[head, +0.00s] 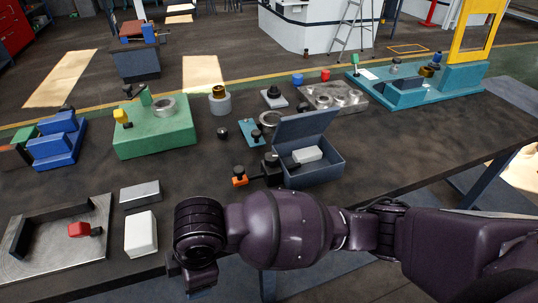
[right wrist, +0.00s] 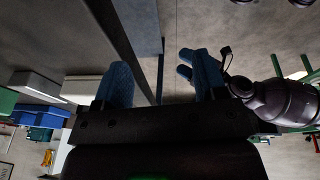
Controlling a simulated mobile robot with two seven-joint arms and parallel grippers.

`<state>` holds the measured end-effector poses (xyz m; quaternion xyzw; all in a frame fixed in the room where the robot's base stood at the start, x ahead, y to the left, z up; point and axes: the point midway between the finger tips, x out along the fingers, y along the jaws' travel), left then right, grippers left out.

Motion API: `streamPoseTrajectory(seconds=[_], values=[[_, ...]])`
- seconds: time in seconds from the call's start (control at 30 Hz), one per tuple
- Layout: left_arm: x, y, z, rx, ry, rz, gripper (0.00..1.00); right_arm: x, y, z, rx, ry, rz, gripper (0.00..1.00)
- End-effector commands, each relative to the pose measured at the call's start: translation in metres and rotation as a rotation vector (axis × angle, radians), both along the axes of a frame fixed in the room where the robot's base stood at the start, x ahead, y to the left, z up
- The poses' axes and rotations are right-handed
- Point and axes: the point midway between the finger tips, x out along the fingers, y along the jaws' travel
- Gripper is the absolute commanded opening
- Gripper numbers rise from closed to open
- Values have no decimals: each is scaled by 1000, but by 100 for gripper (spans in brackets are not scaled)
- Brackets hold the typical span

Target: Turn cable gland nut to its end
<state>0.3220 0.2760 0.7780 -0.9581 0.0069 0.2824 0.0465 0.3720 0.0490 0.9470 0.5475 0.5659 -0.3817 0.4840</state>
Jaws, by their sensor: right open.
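A brass-coloured nut (head: 219,91) sits on top of a grey cylindrical body (head: 220,105) that stands upright at the middle back of the bench. It looks like the cable gland nut, but I cannot be sure. My right arm reaches in from the right across the bench's front edge. In the right wrist view my right gripper (right wrist: 162,80) is open, its blue fingertips apart with nothing between them. It hangs at the front edge, far from the brass nut. My left gripper is not in view.
A green fixture block (head: 155,137) stands left of the nut. An open grey box (head: 310,172) holds a white block. A metal tray (head: 95,245), a white block (head: 141,234) and a grey block (head: 140,194) lie at front left. A teal fixture (head: 425,90) stands at back right.

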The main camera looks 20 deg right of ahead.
Motion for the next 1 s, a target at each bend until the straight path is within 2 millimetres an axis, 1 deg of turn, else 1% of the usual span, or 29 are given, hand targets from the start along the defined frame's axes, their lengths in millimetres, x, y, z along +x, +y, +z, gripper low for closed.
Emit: streamPoseTrajectory(seconds=[0.07,0.23,0.37,0.47,0.57,0.67,0.8,0.9,1.0], values=[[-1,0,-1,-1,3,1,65,8,-1,0,-78,-24,73,65],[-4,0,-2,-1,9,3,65,26,-13,-2,-251,-55,196,65],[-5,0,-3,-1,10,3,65,47,-29,1,-394,-78,258,65],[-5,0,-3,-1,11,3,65,68,-45,8,-506,-95,287,65],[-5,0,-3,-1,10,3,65,91,-63,19,-618,-112,297,65],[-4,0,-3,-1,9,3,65,116,-82,36,-727,-126,291,65],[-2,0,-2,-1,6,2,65,149,-110,66,-862,-141,259,65],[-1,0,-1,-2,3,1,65,167,-125,86,-934,-148,228,65],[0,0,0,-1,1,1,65,180,-137,103,-983,-150,202,65]])
